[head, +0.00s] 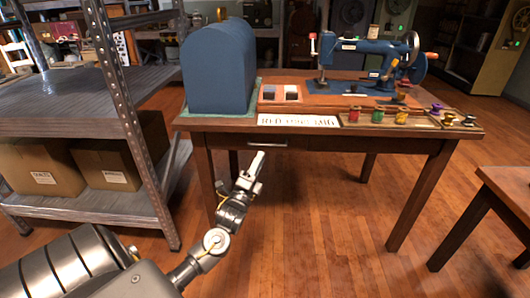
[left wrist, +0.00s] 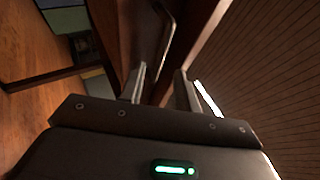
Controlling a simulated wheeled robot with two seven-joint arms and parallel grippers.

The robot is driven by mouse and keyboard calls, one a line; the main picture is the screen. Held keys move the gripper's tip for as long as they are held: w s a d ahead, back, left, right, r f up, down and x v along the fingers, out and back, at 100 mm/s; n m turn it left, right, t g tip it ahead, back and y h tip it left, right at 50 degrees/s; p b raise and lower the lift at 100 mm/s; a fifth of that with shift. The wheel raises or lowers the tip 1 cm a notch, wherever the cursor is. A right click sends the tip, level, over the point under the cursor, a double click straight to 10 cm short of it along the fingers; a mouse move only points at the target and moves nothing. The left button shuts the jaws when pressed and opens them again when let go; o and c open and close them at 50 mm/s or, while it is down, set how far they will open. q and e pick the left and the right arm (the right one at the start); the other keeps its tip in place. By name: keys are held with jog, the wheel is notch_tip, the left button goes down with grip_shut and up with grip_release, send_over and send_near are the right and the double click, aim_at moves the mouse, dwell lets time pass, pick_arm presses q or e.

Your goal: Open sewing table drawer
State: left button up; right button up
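The wooden sewing table (head: 432,140) stands in the middle of the head view. Its drawer front (head: 228,141) lies under the left part of the tabletop and looks flush with the table. The drawer's metal handle (head: 268,143) is a thin horizontal bar. My left gripper (head: 257,160) is just below and in front of the handle. In the left wrist view the handle (left wrist: 167,45) is ahead of my left gripper (left wrist: 160,76), whose two fingers are apart with nothing between them. My right gripper is not in view.
A blue sewing machine (head: 368,60), a blue cover (head: 220,68) and several thread spools (head: 402,117) are on the tabletop. A metal shelf (head: 70,100) with cardboard boxes (head: 108,168) stands close on the left. Another table (head: 505,185) is at the right. The floor in front is clear.

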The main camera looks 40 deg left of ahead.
aim_at(265, 150)
pick_arm(q)
jog(key=shift+b+x, duration=0.35)
jog(key=shift+x, duration=2)
grip_shut()
